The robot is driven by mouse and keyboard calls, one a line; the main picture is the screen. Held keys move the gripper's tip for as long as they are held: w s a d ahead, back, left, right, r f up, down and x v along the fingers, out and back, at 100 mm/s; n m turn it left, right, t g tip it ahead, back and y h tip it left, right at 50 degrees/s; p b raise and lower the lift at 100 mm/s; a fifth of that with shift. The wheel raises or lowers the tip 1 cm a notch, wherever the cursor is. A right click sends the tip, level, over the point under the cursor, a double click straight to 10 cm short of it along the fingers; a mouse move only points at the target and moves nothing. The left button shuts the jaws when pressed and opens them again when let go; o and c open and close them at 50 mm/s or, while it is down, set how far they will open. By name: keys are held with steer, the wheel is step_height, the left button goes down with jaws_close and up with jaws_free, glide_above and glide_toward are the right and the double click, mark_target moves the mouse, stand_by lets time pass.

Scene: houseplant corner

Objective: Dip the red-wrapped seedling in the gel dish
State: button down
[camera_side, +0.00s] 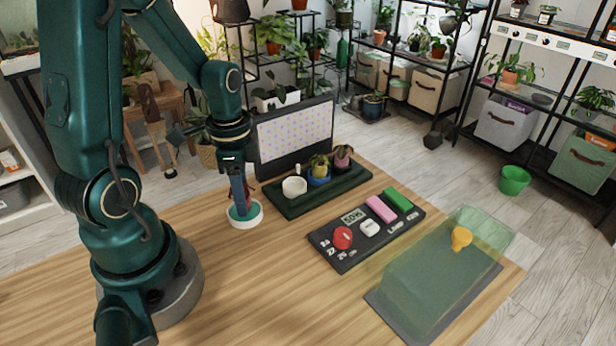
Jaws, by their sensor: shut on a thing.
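My gripper (240,203) points straight down at the white dish (246,223), which holds teal gel. Its fingertips are at or just above the gel inside the rim; the exact height is hard to tell. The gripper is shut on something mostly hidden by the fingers. A small bit of red (249,188) shows at the right edge of the fingers, and it looks like part of the red-wrapped seedling. Its lower end is hidden, so I cannot tell whether it touches the gel.
Right of the dish, a dark green tray (290,211) holds a white cup and small potted plants before a dotted panel (296,135). A black tray (350,262) carries red, white, pink and green items. A translucent green box (420,275) stands far right.

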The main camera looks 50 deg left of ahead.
steer(key=shift+f, duration=0.45)
stand_by(0.3)
steer(key=shift+r, duration=0.1)
stand_by(0.4)
steer(key=shift+r, duration=2.95)
